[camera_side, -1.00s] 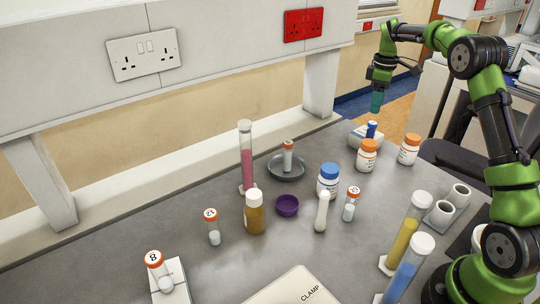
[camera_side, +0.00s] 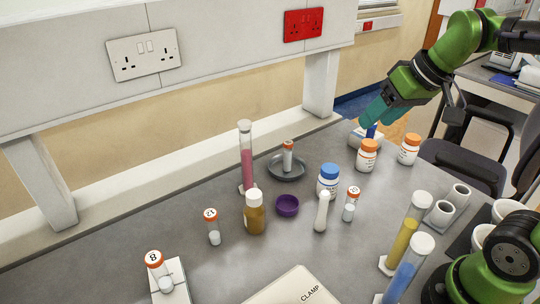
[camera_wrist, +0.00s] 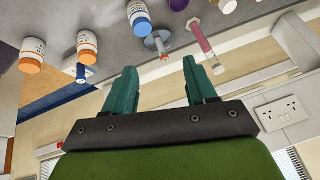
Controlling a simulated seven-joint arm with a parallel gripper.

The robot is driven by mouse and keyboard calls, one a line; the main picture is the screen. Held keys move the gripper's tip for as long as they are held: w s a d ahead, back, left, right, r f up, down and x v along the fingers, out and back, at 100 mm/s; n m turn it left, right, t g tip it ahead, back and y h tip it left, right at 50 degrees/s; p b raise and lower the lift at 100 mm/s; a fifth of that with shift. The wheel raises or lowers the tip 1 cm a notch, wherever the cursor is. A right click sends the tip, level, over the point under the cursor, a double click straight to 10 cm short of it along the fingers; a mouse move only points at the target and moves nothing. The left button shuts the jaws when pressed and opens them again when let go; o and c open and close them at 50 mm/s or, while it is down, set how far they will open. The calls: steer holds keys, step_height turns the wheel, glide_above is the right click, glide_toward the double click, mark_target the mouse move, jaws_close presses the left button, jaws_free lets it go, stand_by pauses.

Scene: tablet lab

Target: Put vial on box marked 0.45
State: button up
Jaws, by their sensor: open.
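Several orange-capped vials stand in the side view: one marked 12 (camera_side: 212,227) at the left middle, one marked 8 (camera_side: 159,271) on a small white stand at front left, one (camera_side: 350,204) right of the white pestle, and one (camera_side: 288,157) in a grey dish. No marking 0.45 can be read on any box. A white box (camera_side: 357,138) with a blue item (camera_side: 371,131) sits at the back right, partly hidden by my gripper. My gripper (camera_side: 371,117) is open, empty and tilted, above the back right. In the wrist view its teal fingers (camera_wrist: 159,66) are spread apart.
Orange-lidded bottles (camera_side: 367,156) and a blue-lidded bottle (camera_side: 328,182) stand near the middle and back right. Tall cylinders, pink (camera_side: 246,165), yellow (camera_side: 405,238) and blue (camera_side: 408,272), could obstruct. A purple bowl (camera_side: 287,205) and amber bottle (camera_side: 255,213) stand mid-table. The left table is largely clear.

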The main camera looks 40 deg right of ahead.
steer(key=s+a+f+m+t, duration=0.1)
steer(key=s+a+f+m, duration=0.1)
steer(key=s, duration=0.3)
steer(key=shift+s+a+f+y, duration=0.4)
steer(key=shift+a+f, duration=0.3)
steer(key=shift+f, duration=0.05)
